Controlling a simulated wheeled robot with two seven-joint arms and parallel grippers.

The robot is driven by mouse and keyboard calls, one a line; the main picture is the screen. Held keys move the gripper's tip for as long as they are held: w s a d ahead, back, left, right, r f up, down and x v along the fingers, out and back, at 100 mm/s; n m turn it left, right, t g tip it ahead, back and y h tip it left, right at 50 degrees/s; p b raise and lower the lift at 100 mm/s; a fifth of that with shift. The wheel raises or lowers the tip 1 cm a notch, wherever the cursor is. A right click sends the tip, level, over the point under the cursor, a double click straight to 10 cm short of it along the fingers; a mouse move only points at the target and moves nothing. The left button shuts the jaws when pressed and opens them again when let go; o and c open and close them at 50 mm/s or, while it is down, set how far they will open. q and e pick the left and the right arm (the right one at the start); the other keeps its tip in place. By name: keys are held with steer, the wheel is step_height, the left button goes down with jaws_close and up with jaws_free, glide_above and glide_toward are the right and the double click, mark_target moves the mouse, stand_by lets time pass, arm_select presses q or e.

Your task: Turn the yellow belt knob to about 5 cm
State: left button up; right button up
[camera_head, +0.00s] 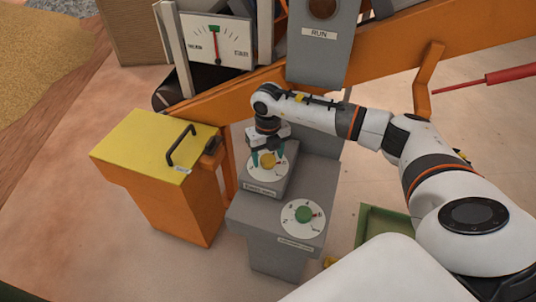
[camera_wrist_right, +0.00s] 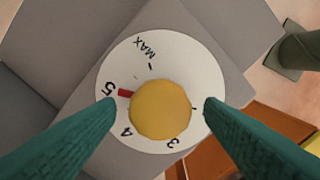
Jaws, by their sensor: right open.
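The yellow belt knob (camera_head: 267,161) sits on a white round dial on the grey pedestal's upper step. In the right wrist view the yellow knob (camera_wrist_right: 160,110) fills the dial's middle, and its red pointer (camera_wrist_right: 125,93) points at about the 5. The dial (camera_wrist_right: 143,60) also shows 3, 4 and MAX. My right gripper (camera_head: 267,155) is over the knob with its teal fingers on either side. In the right wrist view the fingers are open, with a gap between each fingertip and the knob. My left gripper is out of view.
A yellow-lidded orange box (camera_head: 155,145) with a black handle stands to the left. A gauge (camera_head: 216,42) and a grey RUN panel (camera_head: 318,50) are behind. A green tray (camera_head: 365,225) lies right.

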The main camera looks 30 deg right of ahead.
mark_target(267, 158)
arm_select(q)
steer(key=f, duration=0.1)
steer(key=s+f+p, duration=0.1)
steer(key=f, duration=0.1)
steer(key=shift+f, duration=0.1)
arm_select(e)
step_height(267, 158, up, 7)
steer(key=shift+r, duration=0.1)
steer(key=shift+a, duration=0.1)
